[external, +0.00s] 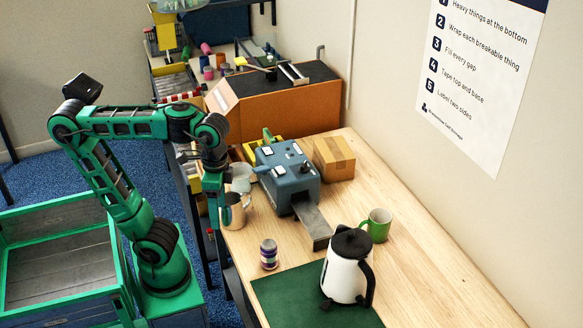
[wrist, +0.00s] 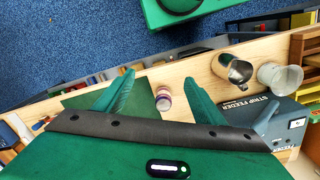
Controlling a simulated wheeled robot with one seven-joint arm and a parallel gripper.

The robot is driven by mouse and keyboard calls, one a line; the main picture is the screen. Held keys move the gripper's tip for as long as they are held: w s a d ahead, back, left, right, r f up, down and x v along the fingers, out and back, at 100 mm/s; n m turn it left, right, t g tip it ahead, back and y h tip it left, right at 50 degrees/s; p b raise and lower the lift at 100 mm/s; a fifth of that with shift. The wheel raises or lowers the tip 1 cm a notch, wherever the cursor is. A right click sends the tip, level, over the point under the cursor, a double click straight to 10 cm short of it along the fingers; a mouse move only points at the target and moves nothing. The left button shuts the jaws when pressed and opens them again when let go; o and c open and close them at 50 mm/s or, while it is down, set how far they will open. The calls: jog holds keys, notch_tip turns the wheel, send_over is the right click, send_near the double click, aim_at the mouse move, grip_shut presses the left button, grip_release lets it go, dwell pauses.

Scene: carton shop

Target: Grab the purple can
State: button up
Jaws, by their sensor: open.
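The purple can (external: 268,254) is small, with purple and white bands, and stands upright on the wooden table near its left edge. In the wrist view the can (wrist: 163,100) shows in the gap between the two green fingers, beyond the dark gripper bar. My gripper (external: 216,215) hangs at the table's left edge, up and to the left of the can in the external view. Its fingers (wrist: 160,86) are spread apart and empty. It is not touching the can.
A metal mug (external: 234,212), a blue-grey strip feeder (external: 286,172), a white kettle (external: 345,268) on a green mat (external: 283,294) and a green mug (external: 378,226) stand around the can. A small carton (external: 333,158) is farther back. Bare wood lies right of the kettle.

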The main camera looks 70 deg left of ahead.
jog(key=w+d+f+n+g, duration=0.1)
jog(key=w+d+f+n, duration=0.1)
jog(key=w+f+n, duration=0.5)
jog(key=n+y, duration=0.2)
jog(key=y, duration=0.2)
send_over(270, 253)
jog(key=w+a, duration=0.2)
jog(key=shift+t, duration=0.3)
jog(key=f, duration=0.4)
jog(key=shift+w+a+f, duration=0.1)
jog(key=shift+w+f, duration=0.05)
jog(key=shift+w, duration=0.05)
jog(key=shift+w+f+n+y, duration=0.15)
jog(key=shift+w+n+y, duration=0.15)
jog(key=shift+n+y, duration=0.2)
jog(key=s+d+r+n+t+y, duration=0.2)
jog(key=d+r+n+t+y, duration=0.15)
jog(key=r, duration=0.25)
jog(key=s+d+r+n+t+y, duration=0.2)
jog(key=s+r+n+t+y, duration=0.15)
jog(key=r+n, duration=0.2)
jog(key=shift+m+g, duration=0.3)
jog(key=shift+m, duration=0.1)
jog(key=f, duration=1.1)
jog(key=w+f, duration=0.1)
jog(key=f, duration=0.5)
jog(key=x, duration=1)
jog(key=shift+a, duration=0.4)
